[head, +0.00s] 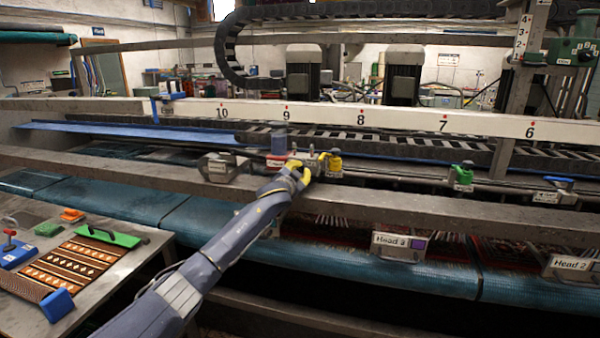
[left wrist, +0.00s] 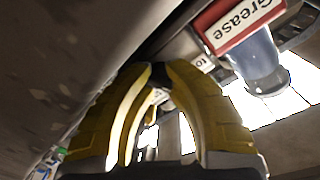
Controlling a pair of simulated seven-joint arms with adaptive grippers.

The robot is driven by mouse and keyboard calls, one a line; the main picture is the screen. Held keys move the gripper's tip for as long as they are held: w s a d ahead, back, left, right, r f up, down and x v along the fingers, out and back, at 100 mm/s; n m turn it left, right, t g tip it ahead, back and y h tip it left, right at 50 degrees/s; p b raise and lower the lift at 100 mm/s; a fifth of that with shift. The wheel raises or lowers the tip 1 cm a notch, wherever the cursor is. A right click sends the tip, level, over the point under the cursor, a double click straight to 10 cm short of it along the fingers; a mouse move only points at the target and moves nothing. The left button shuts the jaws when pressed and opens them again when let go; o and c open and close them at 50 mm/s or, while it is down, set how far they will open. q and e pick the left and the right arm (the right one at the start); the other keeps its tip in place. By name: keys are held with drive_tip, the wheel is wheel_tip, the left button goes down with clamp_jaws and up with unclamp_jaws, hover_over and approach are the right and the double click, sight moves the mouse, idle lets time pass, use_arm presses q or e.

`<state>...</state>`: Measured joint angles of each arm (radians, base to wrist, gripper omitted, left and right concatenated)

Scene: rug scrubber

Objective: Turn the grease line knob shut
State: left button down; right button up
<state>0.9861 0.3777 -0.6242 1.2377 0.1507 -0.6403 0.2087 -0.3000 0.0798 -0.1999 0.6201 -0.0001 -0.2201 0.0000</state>
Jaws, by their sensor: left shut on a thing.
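My left gripper (head: 301,170) reaches up from the lower left to the rail of the machine in the head view. Its yellow fingers also show in the left wrist view (left wrist: 158,76), closed around a small dark part, which I take to be the grease line knob; the fingers hide most of it. The grease cup (head: 278,140), a blue-grey cylinder with a red-bordered label, stands just left of the fingertips. In the left wrist view its "Grease" label (left wrist: 240,20) is at upper right. My right gripper is not in view.
A yellow knob (head: 334,162) stands close to the right of the fingertips. A green valve (head: 463,176) and a blue-handled valve (head: 556,186) sit farther right. The long grey front beam (head: 440,205) runs below. A bench (head: 125,275) with brushes is at lower left.

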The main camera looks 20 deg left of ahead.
use_arm(q)
drive_tip(key=shift+a+r, duration=0.1)
drive_tip(key=shift+r, duration=0.1)
drive_tip(key=c, duration=1.6)
unclamp_jaws()
drive_tip(key=o, duration=0.4)
drive_tip(key=shift+f, duration=0.1)
drive_tip(key=shift+o, duration=0.2)
drive_tip(key=shift+s, duration=0.1)
drive_tip(key=s, duration=1.2)
drive_tip(key=shift+a+r, duration=0.2)
drive_tip(key=shift+a, duration=0.1)
